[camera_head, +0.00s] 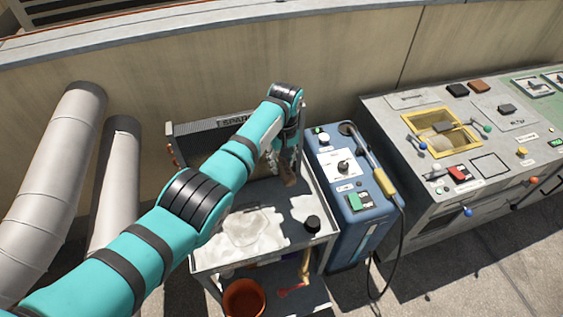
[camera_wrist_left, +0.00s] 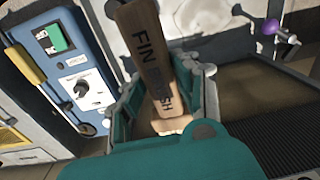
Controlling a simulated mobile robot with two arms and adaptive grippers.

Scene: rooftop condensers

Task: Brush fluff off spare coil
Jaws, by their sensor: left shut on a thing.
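The spare coil (camera_head: 183,143) stands at the back of a grey cart, a dark finned panel with a label along its top, partly hidden behind my left arm. In the left wrist view the coil (camera_wrist_left: 291,137) shows dark fins at lower right and a dull brown area (camera_wrist_left: 245,90) beside them, perhaps fluff. My left gripper (camera_head: 285,152) is in front of the coil's right part. My right gripper is not in view.
The cart top (camera_head: 277,259) bears a pale crumpled sheet (camera_head: 250,228) and a black knob-like item (camera_head: 312,223). An orange bucket (camera_head: 243,298) sits below. A blue machine (camera_head: 335,190) with a yellow-handled wand (camera_head: 383,182) stands close right, then a control console (camera_head: 400,115). Large pipes (camera_head: 55,180) stand left.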

